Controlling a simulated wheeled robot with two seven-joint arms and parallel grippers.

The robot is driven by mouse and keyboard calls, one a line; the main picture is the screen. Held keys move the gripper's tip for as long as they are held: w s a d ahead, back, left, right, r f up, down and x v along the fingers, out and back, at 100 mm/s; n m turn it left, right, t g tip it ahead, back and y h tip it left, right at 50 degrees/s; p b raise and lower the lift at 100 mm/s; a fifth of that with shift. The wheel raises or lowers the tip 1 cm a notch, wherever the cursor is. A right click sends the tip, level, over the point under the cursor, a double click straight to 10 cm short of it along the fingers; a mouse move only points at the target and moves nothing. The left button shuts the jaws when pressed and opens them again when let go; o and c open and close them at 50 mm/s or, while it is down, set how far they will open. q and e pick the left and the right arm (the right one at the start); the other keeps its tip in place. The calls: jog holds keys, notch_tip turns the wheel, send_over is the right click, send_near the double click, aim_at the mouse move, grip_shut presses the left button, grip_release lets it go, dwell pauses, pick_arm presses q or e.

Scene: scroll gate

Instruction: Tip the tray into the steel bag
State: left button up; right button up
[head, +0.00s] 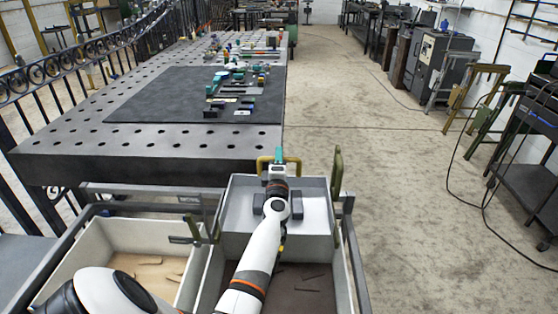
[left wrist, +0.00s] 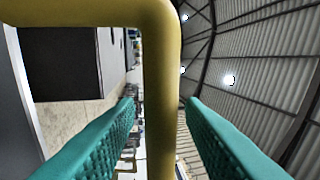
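A light grey tray (head: 318,216) stands at the back of the cart, its open inside facing me. A yellow handle (head: 263,162) rises at its back edge. My left gripper (head: 278,154) reaches over the tray to this handle. In the left wrist view the yellow bar (left wrist: 162,110) stands between the two teal fingers, with a narrow gap on either side; the fingers look open around it. A bin with dark brown contents (head: 305,289) lies in front of the tray, partly hidden by my arm. I cannot tell which thing is the steel bag. My right gripper is out of view.
A bin with tan contents (head: 120,236) sits to the left. Olive upright levers (head: 337,174) stand by the tray's right side and between the bins. A perforated steel table (head: 140,140) with small parts on a dark mat lies beyond.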

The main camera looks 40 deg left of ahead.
pick_arm(q)
grip_shut()
jog(key=shift+s+d+r+t, duration=0.15)
jog(key=shift+r+t, duration=0.15)
jog(key=shift+r, duration=0.1)
dwell(0.4)
jog(key=s+d+r+t+y+b, duration=0.2)
jog(key=s+d+r+t+y, duration=0.1)
jog(key=s+d+r, duration=0.6)
jog(key=shift+s+d, duration=1)
jog(key=shift+s, duration=1.05)
